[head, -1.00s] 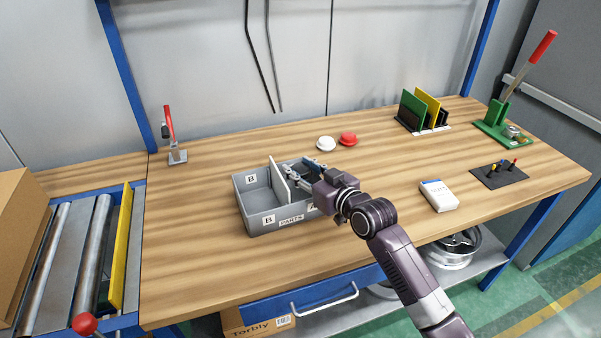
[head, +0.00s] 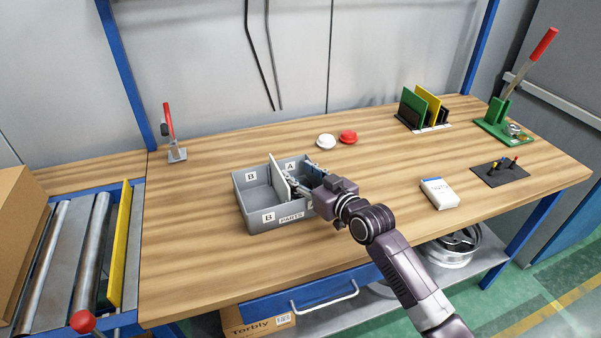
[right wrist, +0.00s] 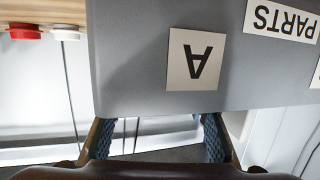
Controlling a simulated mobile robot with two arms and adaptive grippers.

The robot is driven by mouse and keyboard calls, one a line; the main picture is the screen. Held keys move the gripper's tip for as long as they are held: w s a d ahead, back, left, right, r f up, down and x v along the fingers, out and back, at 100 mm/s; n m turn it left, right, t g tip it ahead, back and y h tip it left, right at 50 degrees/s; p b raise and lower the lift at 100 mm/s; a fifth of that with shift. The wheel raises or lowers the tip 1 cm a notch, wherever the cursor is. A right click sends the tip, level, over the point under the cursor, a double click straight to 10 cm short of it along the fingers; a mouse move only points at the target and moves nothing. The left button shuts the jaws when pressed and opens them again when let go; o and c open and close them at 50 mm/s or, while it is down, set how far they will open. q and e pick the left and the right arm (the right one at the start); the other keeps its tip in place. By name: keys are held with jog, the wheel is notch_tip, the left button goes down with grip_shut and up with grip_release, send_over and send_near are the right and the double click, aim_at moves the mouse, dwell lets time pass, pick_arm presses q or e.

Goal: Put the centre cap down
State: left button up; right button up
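My right gripper (head: 304,178) reaches down into compartment A of the grey parts bin (head: 246,217), right of the divider. In the right wrist view its two blue-padded fingers (right wrist: 157,140) stand well apart. Their tips are hidden behind the bin wall with the A label (right wrist: 130,80), so I cannot see whether anything is between them. No cap shows in the gripper or in the bin. A white cap (head: 326,141) and a red cap (head: 348,137) sit on the table behind the bin; both also show in the right wrist view. My left gripper is out of view.
The wooden table (head: 200,250) is clear left of the bin. A white box (head: 439,194) and a dark plate with small parts (head: 499,171) lie to the right. A green and yellow rack (head: 424,108) and a green lever press (head: 505,125) stand at the back right.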

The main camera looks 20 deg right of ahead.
jog(key=shift+r, duration=0.35)
jog(key=v, duration=1.2)
jog(key=shift+r, duration=0.25)
